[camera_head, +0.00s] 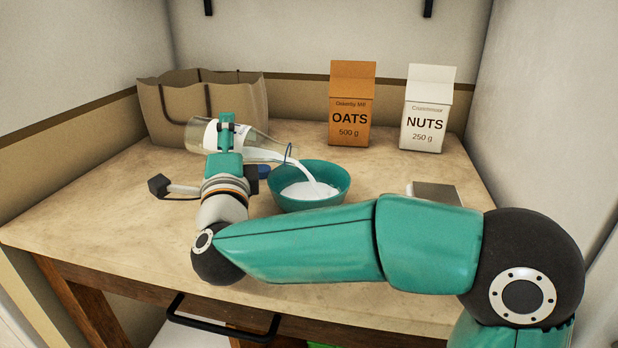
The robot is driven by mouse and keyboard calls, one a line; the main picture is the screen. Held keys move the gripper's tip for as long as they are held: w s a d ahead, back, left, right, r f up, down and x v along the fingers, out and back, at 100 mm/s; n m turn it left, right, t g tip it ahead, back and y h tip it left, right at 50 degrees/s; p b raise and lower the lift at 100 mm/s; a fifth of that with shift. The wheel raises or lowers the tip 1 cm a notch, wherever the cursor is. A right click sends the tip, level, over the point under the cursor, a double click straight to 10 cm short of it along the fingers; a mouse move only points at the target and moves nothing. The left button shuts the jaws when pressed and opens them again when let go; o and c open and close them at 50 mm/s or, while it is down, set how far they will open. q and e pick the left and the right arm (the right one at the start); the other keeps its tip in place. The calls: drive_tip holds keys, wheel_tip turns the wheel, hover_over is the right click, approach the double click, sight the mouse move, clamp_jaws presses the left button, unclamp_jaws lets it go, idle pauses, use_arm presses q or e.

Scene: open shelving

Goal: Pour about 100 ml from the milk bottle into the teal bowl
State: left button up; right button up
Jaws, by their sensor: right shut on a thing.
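The milk bottle (258,144) is clear glass with a white label and lies tilted, its mouth pointing down to the right. My right gripper (227,128) is shut on its body and holds it above the table. A white stream of milk runs from the mouth into the teal bowl (331,205). White milk (305,190) lies in the bowl, which stands upright on the table; my forearm passes in front of its lower edge. My left gripper is not in view.
A brown paper bag (165,108) stands behind the bottle. An oats carton (351,102) and a nuts carton (426,108) stand at the back right. A small blue thing (264,172) lies left of the bowl. A grey box (436,191) is partly hidden by my arm.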

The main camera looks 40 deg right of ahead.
drive_tip(key=n+p, duration=0.1)
drive_tip(key=p, duration=0.2)
drive_tip(key=f+n+y+p, duration=0.1)
drive_tip(key=n+p, duration=0.1)
drive_tip(key=p, duration=0.1)
drive_tip(key=shift+w+a+f, duration=0.1)
drive_tip(key=shift+w+f, duration=0.05)
drive_tip(key=shift+w, duration=0.05)
drive_tip(key=shift+f+n+g, duration=0.3)
drive_tip(key=shift+f, duration=0.05)
drive_tip(key=shift+w+a+f+n+p, duration=0.1)
drive_tip(key=shift+n+p, duration=0.3)
drive_tip(key=shift+p, duration=0.45)
drive_tip(key=shift+f, duration=0.2)
idle(0.4)
